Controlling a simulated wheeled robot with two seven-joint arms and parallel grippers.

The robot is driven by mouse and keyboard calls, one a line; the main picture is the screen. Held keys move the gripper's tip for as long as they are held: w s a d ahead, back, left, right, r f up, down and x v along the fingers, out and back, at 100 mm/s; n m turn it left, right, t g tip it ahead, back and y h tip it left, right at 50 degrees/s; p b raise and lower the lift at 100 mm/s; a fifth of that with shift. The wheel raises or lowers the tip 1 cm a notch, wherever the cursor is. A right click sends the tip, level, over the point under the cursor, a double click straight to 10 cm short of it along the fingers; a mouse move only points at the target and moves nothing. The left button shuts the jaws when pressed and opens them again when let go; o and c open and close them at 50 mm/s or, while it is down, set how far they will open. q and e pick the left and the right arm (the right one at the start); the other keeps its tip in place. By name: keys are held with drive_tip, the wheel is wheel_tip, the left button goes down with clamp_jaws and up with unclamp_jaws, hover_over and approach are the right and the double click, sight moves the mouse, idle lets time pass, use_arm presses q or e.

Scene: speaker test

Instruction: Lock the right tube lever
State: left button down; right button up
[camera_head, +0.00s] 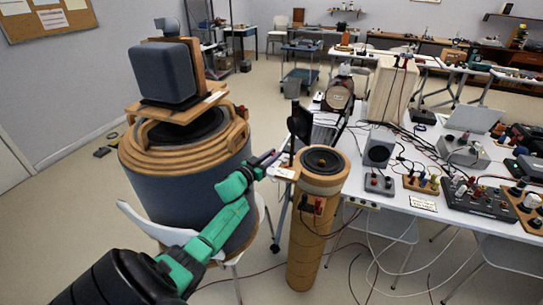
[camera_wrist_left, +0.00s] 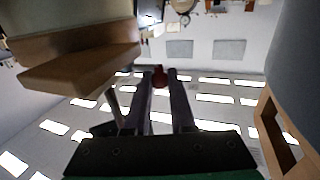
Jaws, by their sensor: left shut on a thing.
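The right tube (camera_head: 308,240) is a tall tan cylinder with a black speaker cone (camera_head: 323,161) on top. My left gripper (camera_head: 270,160) reaches in from the left beside this block, at about the height of the tube's top. In the left wrist view its two dark fingers are close together, with a small red piece (camera_wrist_left: 158,76) between their tips. This looks like the end of the tube lever; the rest of the lever and its angle are hidden. My right gripper is not in view.
A wide blue-grey drum (camera_head: 180,195) with wooden rings and a dark box (camera_head: 163,74) stands left of my arm. A white chair (camera_head: 135,222) is below it. A white table (camera_head: 405,200) with electronics and cables is on the right. Cables hang near the tube.

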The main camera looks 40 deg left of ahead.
use_arm(q)
drive_tip(key=shift+w+r, duration=0.1)
drive_tip(key=c, duration=0.9)
unclamp_jaws()
drive_tip(key=shift+o, duration=0.7)
drive_tip(key=shift+w, duration=0.25)
drive_tip(key=shift+w+f, duration=0.15)
drive_tip(key=shift+f, duration=0.2)
drive_tip(key=s, duration=1.4)
drive_tip(key=shift+s, duration=0.3)
